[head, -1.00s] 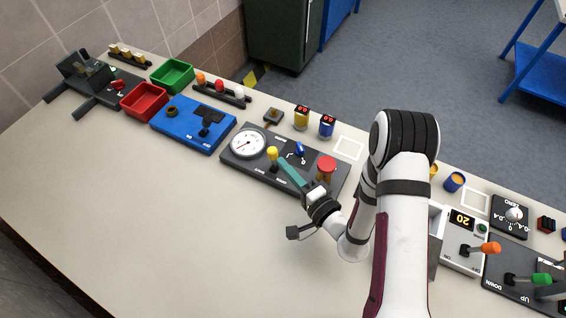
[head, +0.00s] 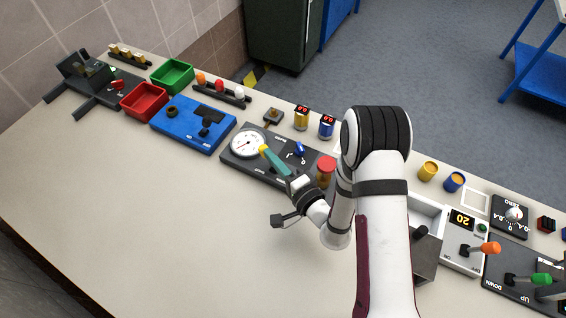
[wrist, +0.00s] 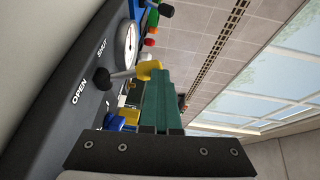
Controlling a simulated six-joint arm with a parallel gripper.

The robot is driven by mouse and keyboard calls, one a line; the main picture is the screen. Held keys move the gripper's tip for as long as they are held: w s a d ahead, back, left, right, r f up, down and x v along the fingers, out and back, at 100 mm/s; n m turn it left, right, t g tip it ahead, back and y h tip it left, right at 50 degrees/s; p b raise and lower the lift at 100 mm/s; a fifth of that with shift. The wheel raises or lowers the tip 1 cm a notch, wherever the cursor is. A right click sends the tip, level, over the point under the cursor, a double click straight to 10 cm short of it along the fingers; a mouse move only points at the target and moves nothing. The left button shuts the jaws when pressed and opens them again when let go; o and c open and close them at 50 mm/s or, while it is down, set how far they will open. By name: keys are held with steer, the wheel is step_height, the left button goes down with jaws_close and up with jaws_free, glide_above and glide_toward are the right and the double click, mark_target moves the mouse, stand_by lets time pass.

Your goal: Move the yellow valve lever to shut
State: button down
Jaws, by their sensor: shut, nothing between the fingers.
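The yellow valve lever's knob (head: 263,149) stands on the dark panel (head: 233,159), close to the right side of the dial gauge. My gripper (head: 268,154) is shut and empty, and its teal fingertips are against or very near the knob's right side; I cannot tell which. In the wrist view the yellow knob (wrist: 149,69) sits at the tips of my fingers (wrist: 160,80), on a pale rod rising from a black pivot (wrist: 102,79). The pivot lies between the labels OPEN (wrist: 79,92) and SHUT (wrist: 101,48). The fingers partly hide the knob.
A blue panel (head: 180,135) stands to the left, and yellow and blue cans (head: 302,118) stand behind. The table in front is clear.

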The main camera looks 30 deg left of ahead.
steer(key=shift+a+r, duration=0.15)
steer(key=f+v, duration=0.1)
steer(key=v, duration=1.1)
steer(key=s+a+r+n+g+y, duration=0.1)
steer(key=s+r+g+y, duration=0.15)
steer(key=r, duration=0.35)
steer(key=s+a+r+n+g+y, duration=0.1)
steer(key=s+r+n+g, duration=0.15)
steer(key=r+g, duration=0.2)
steer(key=s+d+r+n+g+h, duration=0.1)
steer(key=s+d+r+g+h, duration=0.15)
steer(key=s+g, duration=0.2)
steer(key=s+d+r+n+g+h, duration=0.1)
steer(key=s+r+g+h, duration=0.15)
steer(key=s, duration=0.35)
steer(key=d+f+m+t+h, duration=0.2)
steer(key=d+m+t+h, duration=0.4)
steer(key=d+h, duration=0.6)
steer(key=d, duration=0.5)
steer(key=shift+w, duration=0.2)
steer(key=c, duration=1.6)
jaws_free()
